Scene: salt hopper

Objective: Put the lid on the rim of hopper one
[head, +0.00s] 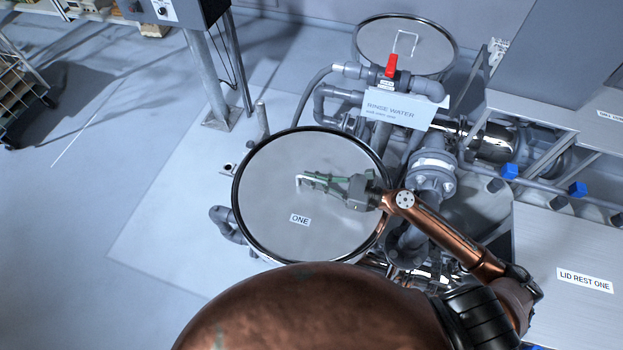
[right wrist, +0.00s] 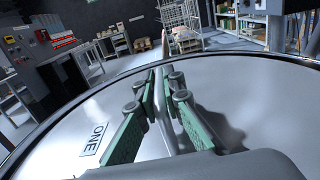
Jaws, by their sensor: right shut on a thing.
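The lid (head: 270,210) is a round grey metal disc with a label ONE and a thin bar handle (head: 298,182). In the head view it lies over the mouth of hopper one, inside a dark ring all round; I cannot tell whether it rests on the rim or is slightly above it. The hopper's body is mostly hidden beneath. My right gripper (head: 316,181) is shut on the handle, reaching in from the right. The right wrist view shows its green fingers (right wrist: 160,100) on both sides of the handle, above the lid (right wrist: 60,135). My left gripper is not in view.
Grey pipes and a red-handled valve (head: 392,65) with a RINSE WATER sign (head: 398,108) stand behind and right. A second lidded vessel (head: 405,45) is at the back. The LID REST ONE table (head: 550,240) is bare at right. Floor at left is open.

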